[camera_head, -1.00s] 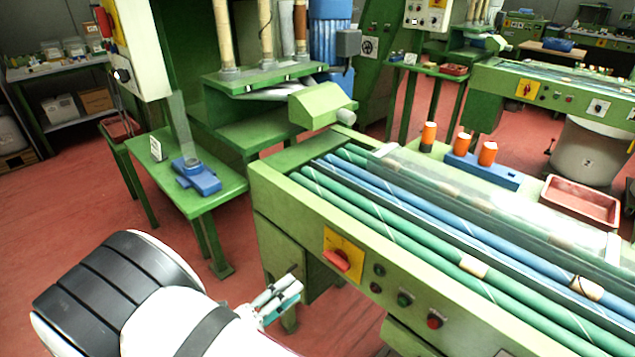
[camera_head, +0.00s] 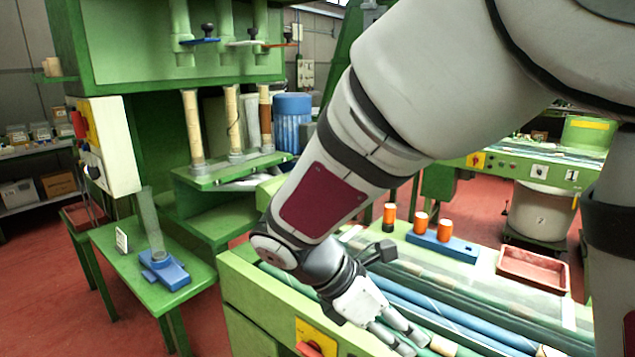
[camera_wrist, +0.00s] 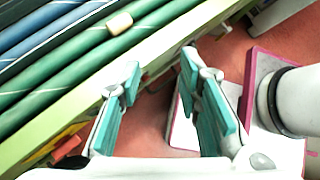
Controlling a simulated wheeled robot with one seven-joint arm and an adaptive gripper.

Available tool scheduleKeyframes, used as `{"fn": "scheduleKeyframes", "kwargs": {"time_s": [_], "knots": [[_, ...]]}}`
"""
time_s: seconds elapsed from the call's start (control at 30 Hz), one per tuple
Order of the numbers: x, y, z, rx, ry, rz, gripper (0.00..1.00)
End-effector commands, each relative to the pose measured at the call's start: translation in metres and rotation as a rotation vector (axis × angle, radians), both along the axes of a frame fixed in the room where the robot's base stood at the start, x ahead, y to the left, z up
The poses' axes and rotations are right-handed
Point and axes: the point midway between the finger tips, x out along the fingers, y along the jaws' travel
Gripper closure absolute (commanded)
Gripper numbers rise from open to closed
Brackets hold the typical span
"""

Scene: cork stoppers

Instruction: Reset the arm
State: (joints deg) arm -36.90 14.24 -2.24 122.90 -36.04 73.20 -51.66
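My gripper (camera_head: 412,342) hangs at the bottom middle of the head view, with my arm reaching down from the upper right. It appears over the near side of the roller machine (camera_head: 242,290). In the wrist view my gripper (camera_wrist: 160,78) has its two teal-padded fingers apart, with nothing between them. A cork stopper (camera_wrist: 119,23) lies on the green rollers (camera_wrist: 70,65) beyond the left finger, apart from it. A cork (camera_head: 443,345) also shows on the rollers near the fingertips in the head view.
A blue block (camera_head: 455,249) with orange cylinders and a red tray (camera_head: 533,270) stand behind the rollers. A green side table (camera_head: 125,270) with a blue device (camera_head: 163,271) is at left. Red floor (camera_wrist: 150,115) shows below the fingers. My arm hides part of the machine.

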Motion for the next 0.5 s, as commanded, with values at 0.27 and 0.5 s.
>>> {"fn": "scheduleKeyframes", "kwargs": {"time_s": [0.27, 0.5], "knots": [[-0.057, -0.047, 0.055, 0.300, -0.317, -0.535, 0.68], [-0.106, -0.067, 0.089, 0.531, -0.579, -1.003, 0.68]]}}
